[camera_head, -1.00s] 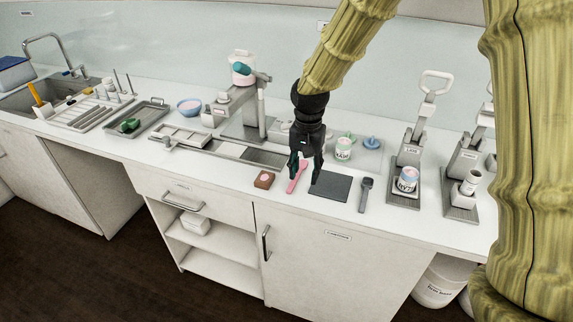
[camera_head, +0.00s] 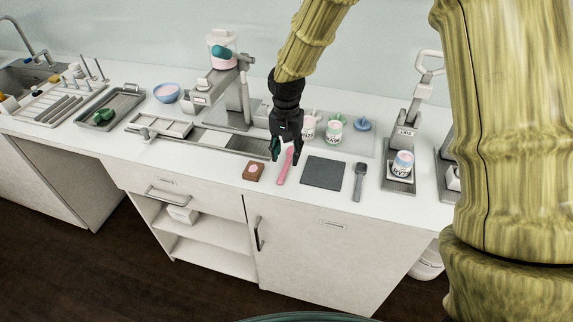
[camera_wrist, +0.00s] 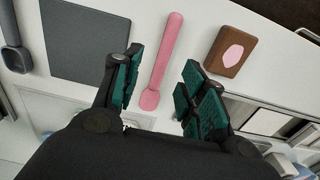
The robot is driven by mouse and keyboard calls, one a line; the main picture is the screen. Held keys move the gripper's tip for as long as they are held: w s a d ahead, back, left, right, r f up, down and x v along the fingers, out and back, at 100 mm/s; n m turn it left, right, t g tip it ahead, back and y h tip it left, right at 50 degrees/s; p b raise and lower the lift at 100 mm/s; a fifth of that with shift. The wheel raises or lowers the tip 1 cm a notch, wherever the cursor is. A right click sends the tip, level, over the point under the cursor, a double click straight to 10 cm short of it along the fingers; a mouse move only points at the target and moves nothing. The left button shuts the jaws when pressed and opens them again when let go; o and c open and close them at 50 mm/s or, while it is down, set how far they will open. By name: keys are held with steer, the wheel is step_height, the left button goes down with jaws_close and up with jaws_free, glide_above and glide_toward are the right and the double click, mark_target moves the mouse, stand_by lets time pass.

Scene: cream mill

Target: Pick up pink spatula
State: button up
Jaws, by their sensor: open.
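The pink spatula (camera_head: 286,167) lies on the white counter, between a brown block with a pink patch and a dark grey mat. In the wrist view the spatula (camera_wrist: 166,60) runs lengthwise between my open fingers, with its wider rounded end nearer my gripper. My gripper (camera_head: 286,156) points down over the spatula's far end in the head view. In the wrist view my gripper (camera_wrist: 158,92) has its teal-padded fingers apart, one on each side of the spatula, touching neither side. The gap in height to the counter is hard to tell.
The brown block (camera_head: 253,171) is close on the left, and the dark grey mat (camera_head: 323,173) is close on the right. A dark grey scoop (camera_head: 360,182) lies beyond the mat. Cups (camera_head: 333,132) stand behind my gripper. A metal tray (camera_head: 230,142) is at the back left.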

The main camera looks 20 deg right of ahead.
mark_target(285, 168)
steer(key=shift+a+f+p, duration=0.15)
steer(key=shift+f+p, duration=0.35)
steer(key=shift+f, duration=0.4)
steer(key=shift+a+f+p, duration=0.1)
steer(key=shift+f+p, duration=0.35)
steer(key=shift+f, duration=1.25)
jaws_close()
